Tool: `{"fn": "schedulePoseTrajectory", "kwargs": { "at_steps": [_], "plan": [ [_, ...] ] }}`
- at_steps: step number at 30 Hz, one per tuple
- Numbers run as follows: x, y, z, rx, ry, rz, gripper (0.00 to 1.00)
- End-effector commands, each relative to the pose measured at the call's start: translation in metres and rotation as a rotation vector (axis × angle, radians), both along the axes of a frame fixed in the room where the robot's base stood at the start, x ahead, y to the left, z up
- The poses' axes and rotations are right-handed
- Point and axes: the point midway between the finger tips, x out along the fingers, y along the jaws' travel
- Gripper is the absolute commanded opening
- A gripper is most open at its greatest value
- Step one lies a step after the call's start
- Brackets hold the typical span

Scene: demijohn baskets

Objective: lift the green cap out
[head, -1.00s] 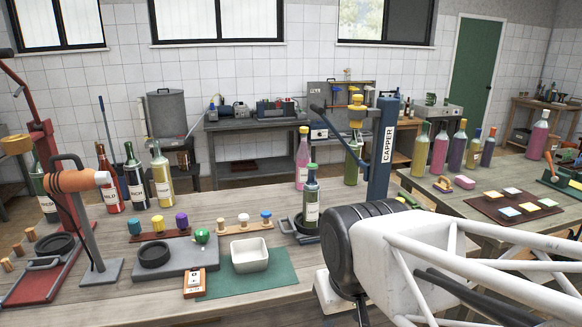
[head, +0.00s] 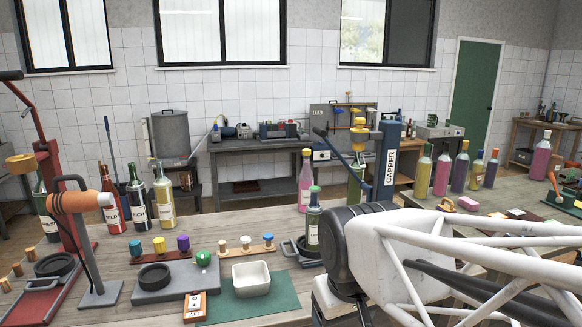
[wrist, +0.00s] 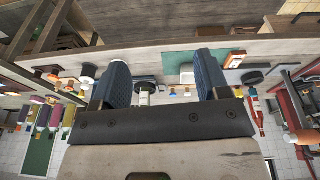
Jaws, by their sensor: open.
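A round green cap (head: 203,258) sits by the right side of a grey block on the bench in the head view. Another green cap (head: 314,189) tops the dark bottle (head: 313,225) standing at the blue capper (head: 387,160). A teal-green cap (head: 135,247) stands in a row with a yellow and a purple one. I cannot tell which green cap is meant. My gripper (wrist: 163,62) is open in the wrist view, its dark blue fingers wide apart with nothing held between them. The head view does not show its fingers.
A white square tray (head: 251,278) rests on a green mat (head: 268,302), with a small orange-edged box (head: 195,306) beside it. An orange-headed tool on a stand (head: 80,202) and several bottles stand at left. My arm covers the right front of the bench.

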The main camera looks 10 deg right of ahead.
Motion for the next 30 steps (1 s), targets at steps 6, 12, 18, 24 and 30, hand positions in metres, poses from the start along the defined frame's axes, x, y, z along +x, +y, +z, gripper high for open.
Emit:
{"fn": "schedulePoseTrajectory", "kwargs": {
  "at_steps": [6,12,18,24,30],
  "plan": [
    [0.050,-0.006,0.029,-0.037,0.025,0.168,0.69],
    [0.103,-0.014,0.054,-0.074,0.050,0.351,0.69],
    [0.156,-0.024,0.075,-0.105,0.072,0.535,0.69],
    [0.210,-0.035,0.092,-0.131,0.094,0.719,0.69],
    [0.264,-0.048,0.103,-0.154,0.114,0.904,0.69]
  ]
}}
